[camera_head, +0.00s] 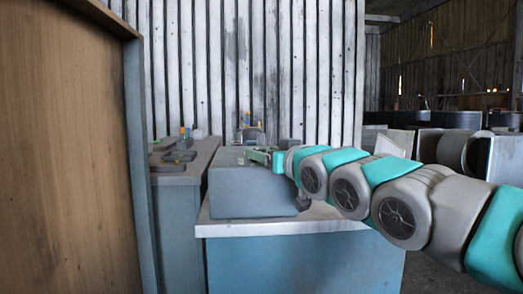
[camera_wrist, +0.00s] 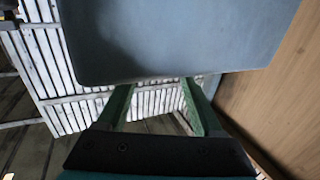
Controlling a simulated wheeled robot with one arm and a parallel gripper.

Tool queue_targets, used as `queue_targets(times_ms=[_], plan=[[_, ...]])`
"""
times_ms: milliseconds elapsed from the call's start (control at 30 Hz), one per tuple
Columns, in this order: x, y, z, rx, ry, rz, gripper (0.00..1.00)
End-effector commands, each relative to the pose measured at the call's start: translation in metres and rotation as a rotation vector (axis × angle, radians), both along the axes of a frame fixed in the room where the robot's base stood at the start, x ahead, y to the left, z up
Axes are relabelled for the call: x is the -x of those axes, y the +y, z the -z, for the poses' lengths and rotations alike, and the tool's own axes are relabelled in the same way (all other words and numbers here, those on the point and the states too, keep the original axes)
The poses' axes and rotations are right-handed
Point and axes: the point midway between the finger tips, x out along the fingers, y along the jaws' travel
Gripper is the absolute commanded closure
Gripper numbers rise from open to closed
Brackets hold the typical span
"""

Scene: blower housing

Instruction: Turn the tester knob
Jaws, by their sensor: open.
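A large grey box (camera_head: 250,190), which may be the tester, sits on the blue bench. My gripper (camera_head: 262,156) is at the upper part of this box in the head view, with my arm reaching in from the right. In the wrist view a smooth blue-grey surface (camera_wrist: 180,40), which looks like the box, fills the upper middle. The two green fingers of my gripper (camera_wrist: 158,87) are spread apart below it, with nothing between them. I cannot make out the knob in either view. I cannot tell whether the fingers touch the box.
The blue bench (camera_head: 300,262) has a pale top with a narrow bare strip in front of the box. Another bench (camera_head: 180,180) to the left carries several small dark parts. A tall brown wooden panel (camera_head: 65,150) closes off the left side. A corrugated wall (camera_head: 250,70) stands behind.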

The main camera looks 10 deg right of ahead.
Motion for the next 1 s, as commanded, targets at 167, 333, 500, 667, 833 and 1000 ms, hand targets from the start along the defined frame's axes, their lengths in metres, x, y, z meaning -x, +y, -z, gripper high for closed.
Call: queue_targets(times_ms=[167,333,500,667,833,1000], plan=[[-0.014,0.005,-0.001,0.0,-0.001,0.001,0.32],[-0.018,0.007,-0.001,-0.001,-0.003,0.001,0.32],[-0.018,0.007,-0.001,-0.001,-0.002,0.001,0.32],[-0.018,0.007,-0.001,-0.001,-0.002,0.001,0.47],[-0.018,0.007,-0.001,0.0,-0.001,0.001,0.66],[-0.018,0.007,0.0,0.0,-0.001,0.001,0.85]])
